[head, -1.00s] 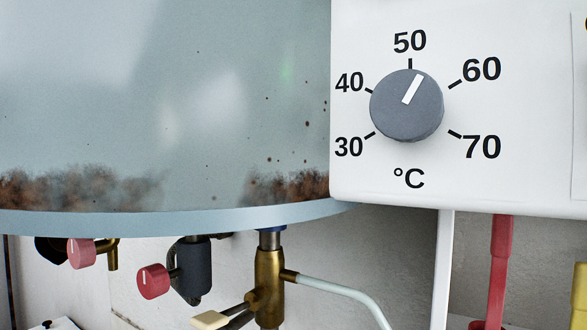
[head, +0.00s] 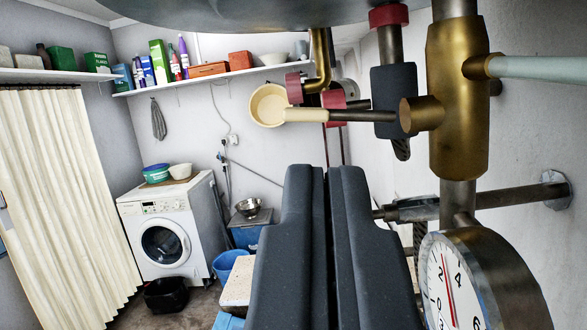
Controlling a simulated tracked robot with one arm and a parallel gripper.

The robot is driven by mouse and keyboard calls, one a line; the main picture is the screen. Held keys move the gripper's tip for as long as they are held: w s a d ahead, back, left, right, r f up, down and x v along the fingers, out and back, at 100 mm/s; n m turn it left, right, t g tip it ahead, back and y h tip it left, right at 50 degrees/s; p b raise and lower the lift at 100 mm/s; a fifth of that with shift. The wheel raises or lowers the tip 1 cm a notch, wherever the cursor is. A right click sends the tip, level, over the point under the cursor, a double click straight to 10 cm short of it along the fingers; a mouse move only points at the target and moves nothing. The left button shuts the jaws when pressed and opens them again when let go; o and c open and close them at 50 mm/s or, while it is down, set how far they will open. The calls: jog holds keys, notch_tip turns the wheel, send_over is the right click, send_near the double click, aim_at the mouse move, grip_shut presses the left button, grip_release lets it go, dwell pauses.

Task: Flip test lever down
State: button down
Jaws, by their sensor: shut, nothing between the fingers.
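The test lever (head: 345,116) sticks out to the left from a brass valve (head: 458,100) under the boiler. It is a dark rod with a cream grip (head: 305,115) at its left end and stands about level. My gripper (head: 325,172) comes up from the bottom of the picture, its two dark grey fingers shut with nothing between them. In the picture its tips are just below the lever's rod and grip. A gap shows between them, but I cannot tell the difference in depth.
A round gauge (head: 452,285) is close at lower right. A dark valve (head: 393,100) and red knobs (head: 334,100) hang behind the lever. The boiler's underside (head: 230,10) is above. A washing machine (head: 165,235) and curtain (head: 60,190) stand further back left.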

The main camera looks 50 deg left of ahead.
aim_at(342, 115)
jog(key=p+x, duration=0.1)
jog(key=x, duration=0.9)
jog(key=shift+s+a+r+p, duration=0.15)
jog(key=shift+s+a+p, duration=0.2)
jog(key=shift+a+n, duration=0.2)
jog(key=shift+n, duration=0.1)
